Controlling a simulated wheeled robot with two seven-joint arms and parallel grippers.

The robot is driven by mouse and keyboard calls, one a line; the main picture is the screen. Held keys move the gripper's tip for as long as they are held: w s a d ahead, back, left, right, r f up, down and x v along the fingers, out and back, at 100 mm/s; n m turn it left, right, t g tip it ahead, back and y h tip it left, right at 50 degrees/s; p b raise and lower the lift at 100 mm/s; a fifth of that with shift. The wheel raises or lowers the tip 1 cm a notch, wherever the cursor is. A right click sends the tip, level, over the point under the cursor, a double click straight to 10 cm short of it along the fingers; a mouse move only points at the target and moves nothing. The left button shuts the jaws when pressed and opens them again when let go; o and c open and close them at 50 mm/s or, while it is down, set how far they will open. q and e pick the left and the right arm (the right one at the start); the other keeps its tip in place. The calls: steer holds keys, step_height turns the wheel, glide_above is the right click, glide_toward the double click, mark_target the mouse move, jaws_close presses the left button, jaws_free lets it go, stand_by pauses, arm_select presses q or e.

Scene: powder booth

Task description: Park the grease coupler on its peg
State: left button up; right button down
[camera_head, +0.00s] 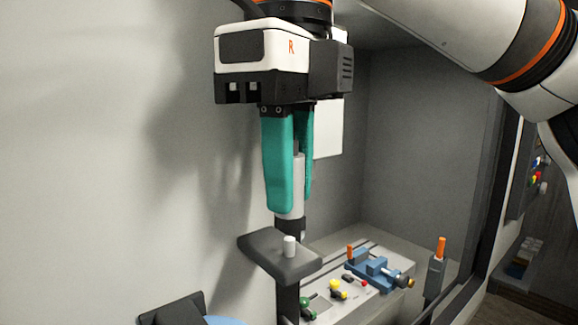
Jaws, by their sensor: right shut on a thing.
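My right gripper (290,196), marked R, points down with its two teal fingers shut on the grease coupler (290,213), a light grey cylinder with a dark lower part. Most of the coupler's upper part is hidden behind the near finger. Below it is a dark grey bracket (262,251) by the pale wall, with a short white peg (289,245) standing up from its top. The coupler's lower end shows just above the peg in the picture, toward the bracket's far edge. I cannot tell whether it touches the bracket. My left gripper is not in view.
Behind the bracket, a bench (385,300) carries a blue vise-like fixture (372,268) and small coloured knobs (334,285). An orange-handled tool (440,248) stands in a dark holder to the right. A dark-framed booth edge (488,235) runs down the right side.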

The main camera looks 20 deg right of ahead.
mark_target(290, 239)
steer(key=shift+s+f+b, duration=0.1)
steer(key=shift+f+b, duration=0.75)
steer(key=shift+f, duration=0.25)
steer(key=shift+f, duration=0.2)
steer(key=shift+f+b, duration=0.5)
steer(key=shift+f, duration=0.1)
steer(key=c, duration=1.2)
jaws_free()
steer(key=shift+o, duration=0.2)
steer(key=shift+r, duration=0.1)
